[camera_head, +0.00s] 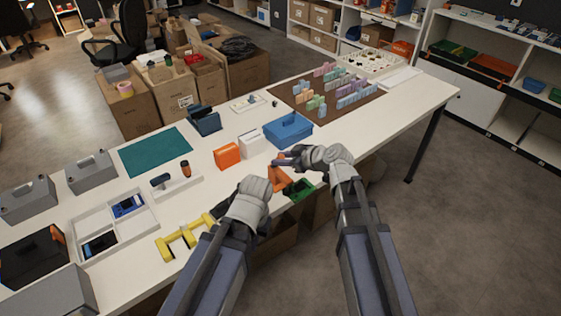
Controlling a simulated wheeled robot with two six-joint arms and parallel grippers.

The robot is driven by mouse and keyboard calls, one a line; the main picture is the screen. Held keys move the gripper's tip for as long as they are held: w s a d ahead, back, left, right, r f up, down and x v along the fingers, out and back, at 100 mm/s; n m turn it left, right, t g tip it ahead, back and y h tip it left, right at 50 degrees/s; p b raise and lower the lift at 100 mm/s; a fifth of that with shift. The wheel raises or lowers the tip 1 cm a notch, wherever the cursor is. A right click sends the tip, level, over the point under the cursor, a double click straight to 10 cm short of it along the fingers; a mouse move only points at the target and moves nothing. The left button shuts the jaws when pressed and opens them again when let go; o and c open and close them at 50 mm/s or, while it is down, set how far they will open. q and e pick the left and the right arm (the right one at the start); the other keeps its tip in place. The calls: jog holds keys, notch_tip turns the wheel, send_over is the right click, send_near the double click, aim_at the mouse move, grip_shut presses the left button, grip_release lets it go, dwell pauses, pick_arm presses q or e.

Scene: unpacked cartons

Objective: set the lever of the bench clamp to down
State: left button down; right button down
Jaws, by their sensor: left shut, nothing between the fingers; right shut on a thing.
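An orange piece (278,179), which I take to be the bench clamp, stands at the table's front edge. My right gripper (281,161) is at its top, shut on what seems to be its lever. The wrist and fingers cover most of the lever, so its exact angle is hard to tell.
A green piece (299,189) sits just right of the orange one. An orange box (227,156), a white box (251,145) and a blue caddy (288,131) stand behind. A yellow bracket-shaped piece (183,240) lies left of my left arm.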

jog(key=shift+s+f, duration=0.1)
jog(key=shift+s, duration=0.05)
dwell(0.3)
jog(key=c, duration=0.6)
grip_release()
jog(key=shift+c, duration=0.2)
jog(key=p+v, duration=0.4)
jog(key=v, duration=0.4)
